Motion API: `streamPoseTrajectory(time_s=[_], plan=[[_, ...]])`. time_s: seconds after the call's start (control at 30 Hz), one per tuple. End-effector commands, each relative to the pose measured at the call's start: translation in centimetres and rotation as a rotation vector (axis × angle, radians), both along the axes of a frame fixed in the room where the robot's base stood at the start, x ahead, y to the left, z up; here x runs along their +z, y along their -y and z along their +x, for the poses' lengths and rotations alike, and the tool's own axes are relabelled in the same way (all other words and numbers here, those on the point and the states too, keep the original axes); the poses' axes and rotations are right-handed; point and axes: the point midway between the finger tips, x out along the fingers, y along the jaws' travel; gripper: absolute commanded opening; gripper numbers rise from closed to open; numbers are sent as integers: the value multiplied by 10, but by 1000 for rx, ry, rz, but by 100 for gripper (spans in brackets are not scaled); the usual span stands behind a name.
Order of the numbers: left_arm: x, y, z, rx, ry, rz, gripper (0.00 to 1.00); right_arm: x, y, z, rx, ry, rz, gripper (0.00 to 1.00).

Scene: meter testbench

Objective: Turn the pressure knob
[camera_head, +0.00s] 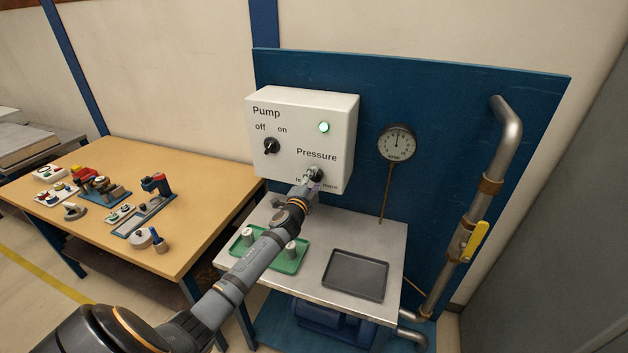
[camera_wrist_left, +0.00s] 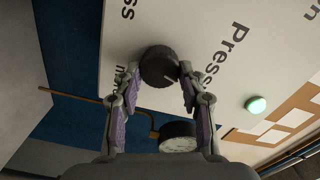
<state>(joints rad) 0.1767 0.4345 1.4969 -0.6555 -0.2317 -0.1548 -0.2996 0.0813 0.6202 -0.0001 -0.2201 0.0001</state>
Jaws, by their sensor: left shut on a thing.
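The pressure knob (camera_head: 316,174) is a black round knob low on the white control box (camera_head: 295,104), under the label "Pressure". My left gripper (camera_head: 311,184) reaches it from the front and partly hides it and the small text below. The black pump knob (camera_head: 271,146) is at the box's left, under "off" and "on". A green lamp (camera_head: 323,127) is lit. The round gauge (camera_head: 397,142) hangs right of the box. My right gripper is not in view.
A metal bench (camera_head: 322,235) below carries a green tray (camera_head: 286,262) with pale cylinders and an empty dark tray (camera_head: 357,275). A pipe with a yellow valve lever (camera_head: 475,241) stands at the right. A wooden table (camera_head: 204,226) at the left holds several parts.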

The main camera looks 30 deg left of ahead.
Motion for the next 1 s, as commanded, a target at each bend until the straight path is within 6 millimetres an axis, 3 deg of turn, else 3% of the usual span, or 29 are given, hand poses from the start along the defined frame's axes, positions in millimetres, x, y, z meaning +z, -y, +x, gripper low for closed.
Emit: streamPoseTrajectory(time_s=[0.3, 0.33, 0.47, 0.8, 1.0], plan=[[1, 0, 0, -1, 1, 0, 9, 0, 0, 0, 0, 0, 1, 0], [1, 0, 0, -1, 1, 0, 44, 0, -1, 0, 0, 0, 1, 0], [1, 0, 0, -1, 1, -1, 62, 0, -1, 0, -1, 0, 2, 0], [0, 0, -2, 0, 0, 0, 63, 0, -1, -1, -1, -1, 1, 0], [-1, 9, -36, -3, -3, 4, 63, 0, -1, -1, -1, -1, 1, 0]])
